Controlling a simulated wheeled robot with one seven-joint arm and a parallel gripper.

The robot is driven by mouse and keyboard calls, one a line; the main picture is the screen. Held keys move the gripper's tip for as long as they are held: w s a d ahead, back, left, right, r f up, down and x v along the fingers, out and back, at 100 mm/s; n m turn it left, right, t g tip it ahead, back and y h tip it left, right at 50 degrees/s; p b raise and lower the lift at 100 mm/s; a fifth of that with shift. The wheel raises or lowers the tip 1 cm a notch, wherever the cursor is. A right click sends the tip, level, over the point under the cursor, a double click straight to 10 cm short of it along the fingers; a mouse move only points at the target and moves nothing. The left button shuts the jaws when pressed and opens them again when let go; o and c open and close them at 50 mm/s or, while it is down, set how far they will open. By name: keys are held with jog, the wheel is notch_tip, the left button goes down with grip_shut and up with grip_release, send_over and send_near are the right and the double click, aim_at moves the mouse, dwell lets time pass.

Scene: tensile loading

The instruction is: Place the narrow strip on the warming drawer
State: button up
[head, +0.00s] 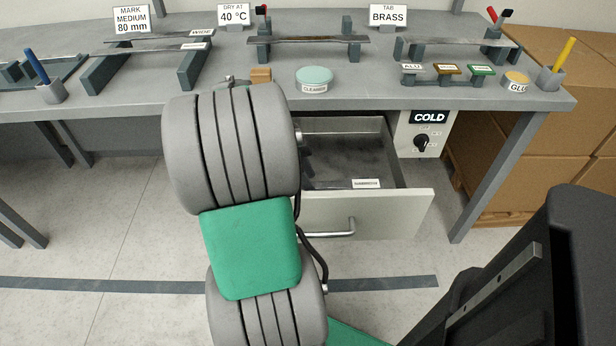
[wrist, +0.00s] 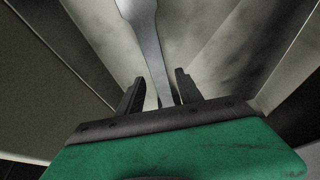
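The warming drawer (head: 365,213) is pulled open below the bench, with a small label on its floor. My arm covers its left part in the head view, and my gripper is hidden there. In the wrist view, my gripper (wrist: 159,80) points down into a pale, walled space that looks like the drawer's inside. A grey metal strip (wrist: 147,38) with a flared end runs between the fingers, likely the narrow strip. The fingers stand apart, with a visible gap between the strip and the right finger. I cannot tell whether the strip rests on the drawer floor.
The bench (head: 350,92) above holds stands with metal strips (head: 310,40), a cleaner pad (head: 314,76), a glue pot (head: 517,80) and pen holders. A COLD dial panel (head: 425,135) is right of the drawer. Cardboard boxes (head: 550,150) stand at the right.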

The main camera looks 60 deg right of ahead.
jog(key=p+v, duration=0.4)
jog(key=v, duration=0.8)
jog(key=shift+r, duration=0.15)
